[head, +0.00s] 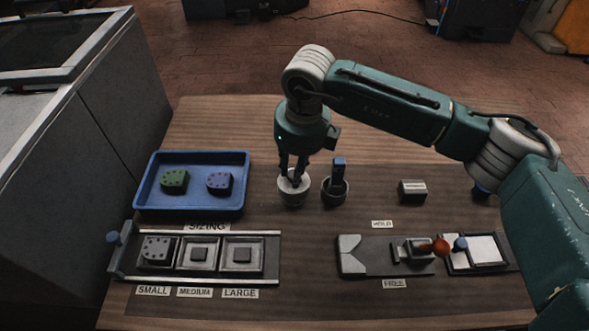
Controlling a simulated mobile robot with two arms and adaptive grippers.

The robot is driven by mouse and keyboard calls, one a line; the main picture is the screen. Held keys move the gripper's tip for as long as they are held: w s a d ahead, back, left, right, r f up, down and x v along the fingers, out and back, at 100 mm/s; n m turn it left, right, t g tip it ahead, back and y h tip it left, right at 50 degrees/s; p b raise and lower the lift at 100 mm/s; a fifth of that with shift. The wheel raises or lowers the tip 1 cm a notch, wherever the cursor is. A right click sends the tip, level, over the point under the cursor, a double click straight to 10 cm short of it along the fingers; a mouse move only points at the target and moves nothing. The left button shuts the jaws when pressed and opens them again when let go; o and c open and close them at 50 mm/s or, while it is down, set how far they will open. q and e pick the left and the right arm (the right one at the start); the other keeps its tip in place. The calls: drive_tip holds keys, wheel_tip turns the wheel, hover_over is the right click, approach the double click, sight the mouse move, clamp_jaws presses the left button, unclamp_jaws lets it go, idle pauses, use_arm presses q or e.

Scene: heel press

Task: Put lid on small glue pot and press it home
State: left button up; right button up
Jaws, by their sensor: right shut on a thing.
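A small pale round pot (293,198) stands on the dark mat, right of the blue tray. My right gripper (292,174) points straight down over it, its fingers shut on what looks like the lid (293,181). The lid is at the pot's mouth. The fingers partly hide it, and I cannot tell whether it is fully seated or level. My left gripper is not in view.
A second round holder (335,193) with an upright blue-topped tool stands close on the right. The blue tray (150,191) holds a green and a purple block. A sizing rack (272,258) is front left. A clamp fixture (350,255) and a grey block (412,191) are right.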

drive_tip(key=shift+s+f+b, duration=0.1)
drive_tip(key=shift+f+b, duration=0.05)
drive_tip(key=shift+b, duration=0.2)
idle(0.9)
drive_tip(key=o, duration=1.4)
drive_tip(key=shift+r+p, duration=1.35)
drive_tip(key=shift+r, duration=2.25)
drive_tip(key=shift+f, duration=0.1)
